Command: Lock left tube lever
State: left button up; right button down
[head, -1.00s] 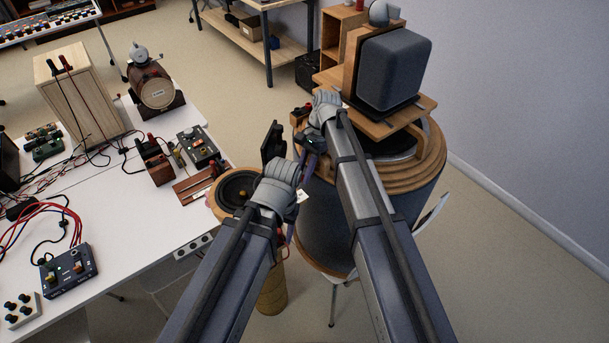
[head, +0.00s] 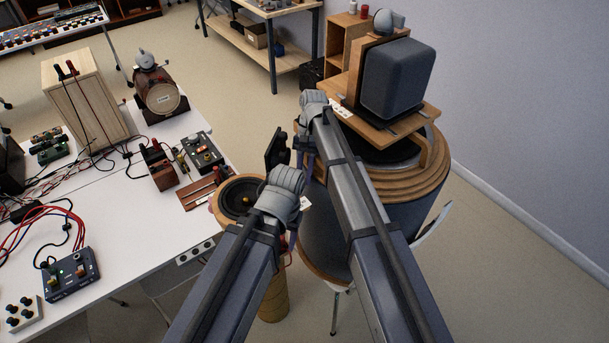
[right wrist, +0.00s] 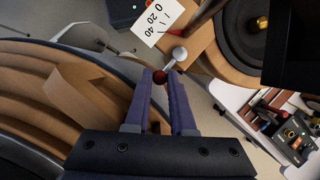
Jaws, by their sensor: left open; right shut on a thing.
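A dark red ball knob (right wrist: 160,76), apparently the lever's end, sits between the purple fingertips of my right gripper (right wrist: 161,84). The gripper is shut on it. A silver ball (right wrist: 180,53) shows just beyond the knob. In the head view my right arm and wrist largely hide this spot, beside the large wood-topped drum (head: 435,160). My left gripper (head: 293,235) is mostly hidden behind its grey wrist, near the round speaker cone (head: 240,197), and is open. Whether it touches anything is hidden. A white scale card (right wrist: 158,18) marked 0, 20, 40 lies close to the silver ball.
A dark grey speaker box (head: 398,78) stands on a wooden platform on the drum. A white table (head: 130,225) at left carries wired control boxes and a wooden cabinet (head: 85,100). Open floor lies between table and shelf.

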jog(key=c, duration=0.8)
grip_release()
jog(key=shift+o, duration=0.2)
